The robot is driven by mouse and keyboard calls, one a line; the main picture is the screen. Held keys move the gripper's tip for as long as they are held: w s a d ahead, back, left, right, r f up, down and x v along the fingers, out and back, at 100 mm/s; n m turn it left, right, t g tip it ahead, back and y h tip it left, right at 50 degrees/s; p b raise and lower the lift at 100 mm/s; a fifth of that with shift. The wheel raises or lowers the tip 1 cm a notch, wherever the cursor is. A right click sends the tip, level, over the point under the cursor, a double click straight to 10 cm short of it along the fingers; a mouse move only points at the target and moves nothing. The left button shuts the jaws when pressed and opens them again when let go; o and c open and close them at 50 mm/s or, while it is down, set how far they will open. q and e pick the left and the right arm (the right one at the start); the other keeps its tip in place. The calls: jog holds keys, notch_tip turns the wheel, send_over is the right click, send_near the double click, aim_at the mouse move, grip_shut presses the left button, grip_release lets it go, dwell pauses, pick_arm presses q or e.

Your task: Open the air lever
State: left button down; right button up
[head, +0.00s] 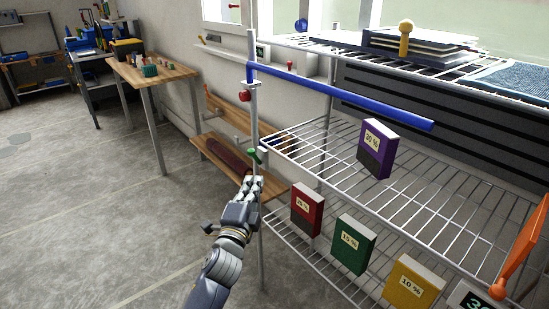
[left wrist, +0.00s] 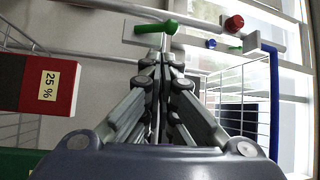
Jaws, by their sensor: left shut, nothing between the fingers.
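A small green lever (head: 255,156) sits low on the front upright of the wire rack, beside a white block. It also shows in the left wrist view (left wrist: 157,28), just beyond the fingertips. My left gripper (head: 251,181) is shut and empty, just below the green lever. In the left wrist view the fingertips (left wrist: 160,58) point towards the lever; I cannot tell whether they touch it. A red knob (head: 244,96) sits higher on the same upright, below a blue bar (head: 340,95). The pictures do not show which one is the air lever. My right gripper is out of view.
The wire rack (head: 430,170) fills the right side, with labelled purple (head: 374,150), red (head: 306,210), green (head: 353,243) and yellow (head: 411,284) boxes. An orange bar (head: 525,245) slants at far right. A wooden shelf (head: 270,188) lies behind the gripper. Floor at left is clear.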

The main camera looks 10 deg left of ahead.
aim_at(255, 157)
pick_arm(q)
jog(key=shift+d+r, duration=0.1)
jog(key=shift+r, duration=0.55)
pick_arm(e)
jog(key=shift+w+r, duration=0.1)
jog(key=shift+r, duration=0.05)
pick_arm(q)
jog(key=w+r+b, duration=0.1)
jog(key=w, duration=0.9)
jog(key=shift+r, duration=0.35)
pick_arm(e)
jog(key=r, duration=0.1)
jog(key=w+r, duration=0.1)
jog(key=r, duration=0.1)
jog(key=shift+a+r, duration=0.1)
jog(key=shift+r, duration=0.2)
pick_arm(q)
jog(key=shift+s+a+f+n+t+b, duration=0.3)
jog(key=shift+t+b, duration=0.4)
jog(key=shift+b, duration=1.8)
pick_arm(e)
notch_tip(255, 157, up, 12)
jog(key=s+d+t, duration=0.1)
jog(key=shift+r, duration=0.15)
